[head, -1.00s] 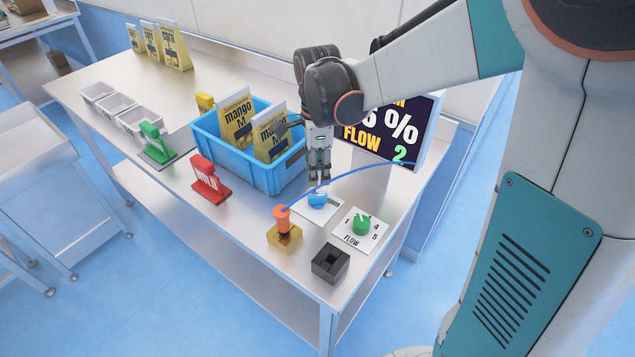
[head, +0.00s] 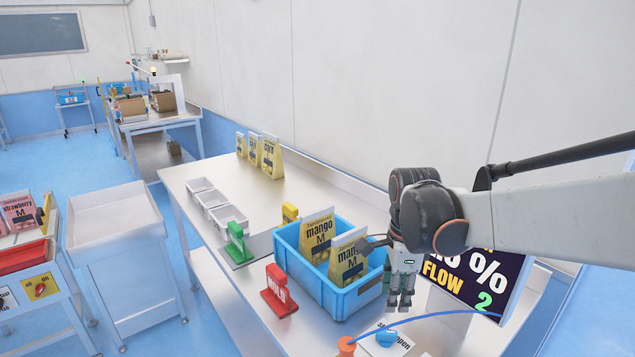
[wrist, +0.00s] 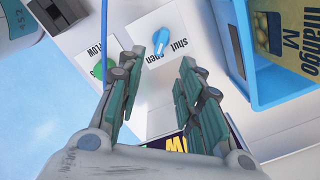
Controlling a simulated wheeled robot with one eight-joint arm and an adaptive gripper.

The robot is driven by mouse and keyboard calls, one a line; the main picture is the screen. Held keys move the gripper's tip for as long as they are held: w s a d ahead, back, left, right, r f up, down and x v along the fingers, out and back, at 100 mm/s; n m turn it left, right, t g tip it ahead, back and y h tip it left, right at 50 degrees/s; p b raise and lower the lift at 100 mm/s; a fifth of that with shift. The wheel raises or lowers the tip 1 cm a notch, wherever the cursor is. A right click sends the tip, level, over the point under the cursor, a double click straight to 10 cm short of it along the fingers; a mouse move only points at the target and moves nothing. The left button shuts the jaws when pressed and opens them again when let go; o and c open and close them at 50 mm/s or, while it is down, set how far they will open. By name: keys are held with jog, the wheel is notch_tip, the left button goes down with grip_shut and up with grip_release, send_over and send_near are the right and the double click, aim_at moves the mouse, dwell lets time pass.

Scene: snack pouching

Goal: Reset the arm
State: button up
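My gripper (head: 400,292) hangs pointing down just right of the blue crate in the head view, above the table. In the wrist view its two fingers (wrist: 155,90) are spread apart with nothing between them. The blue crate (head: 308,277) holds two yellow mango pouches, one in front (head: 347,257) and one behind (head: 317,237). One pouch also shows at the right of the wrist view (wrist: 285,38). My upper arm reaches in from the right.
A red HOLD sign (head: 277,290), a green sign (head: 238,243), white trays (head: 212,203) and corn pouches (head: 270,157) stand on the table. The blue-handled valve (wrist: 160,42), an orange nozzle (head: 346,346) with its blue tube, and the flow display (head: 480,280) are close to my gripper.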

jog(key=s+r+n+t, duration=0.4)
jog(key=s+n+t, duration=0.2)
jog(key=s+n, duration=0.9)
jog(key=n, duration=0.4)
jog(key=shift+s+t, duration=0.3)
jog(key=shift+t, duration=0.1)
